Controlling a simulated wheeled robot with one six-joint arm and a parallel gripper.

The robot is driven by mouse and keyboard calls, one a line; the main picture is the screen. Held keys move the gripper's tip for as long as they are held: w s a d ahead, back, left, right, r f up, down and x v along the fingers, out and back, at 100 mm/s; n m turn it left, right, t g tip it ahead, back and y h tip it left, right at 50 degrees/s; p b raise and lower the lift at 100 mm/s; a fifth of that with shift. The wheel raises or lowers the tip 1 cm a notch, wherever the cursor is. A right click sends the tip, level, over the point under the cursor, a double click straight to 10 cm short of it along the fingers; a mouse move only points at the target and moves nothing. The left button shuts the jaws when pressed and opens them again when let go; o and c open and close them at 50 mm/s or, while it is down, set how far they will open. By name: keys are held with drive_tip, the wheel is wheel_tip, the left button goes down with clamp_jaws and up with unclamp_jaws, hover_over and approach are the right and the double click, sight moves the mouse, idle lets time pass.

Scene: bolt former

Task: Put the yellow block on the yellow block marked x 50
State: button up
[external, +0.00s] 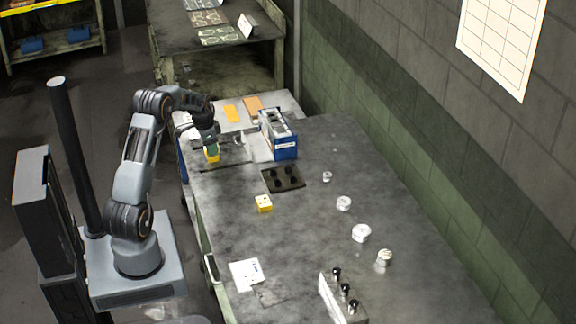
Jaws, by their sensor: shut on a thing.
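My gripper (211,149) points down over the far left part of the grey worktable and is shut on a yellow block (213,157). The fingers hide the upper part of this block. I cannot tell whether its underside touches the surface. Another yellow block (263,204) with small dark marks sits alone on the table, nearer the camera and to the right of my gripper. Its marks are too small to read, so I cannot tell whether they say x 50.
A blue and grey box (284,148) stands right of my gripper. A dark plate with round holes (283,179) lies between it and the marked block. Several white round parts (361,233) line the right side. A white card (246,274) and black-knobbed panel (340,300) are near the front.

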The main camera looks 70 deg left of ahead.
drive_tip(key=shift+f, duration=0.2)
drive_tip(key=o, duration=1)
drive_tip(key=shift+r, duration=0.1)
wheel_tip(320, 180, up, 12)
drive_tip(key=s+b, duration=0.1)
drive_tip(key=shift+s+r, duration=0.15)
drive_tip(key=shift+s, duration=0.2)
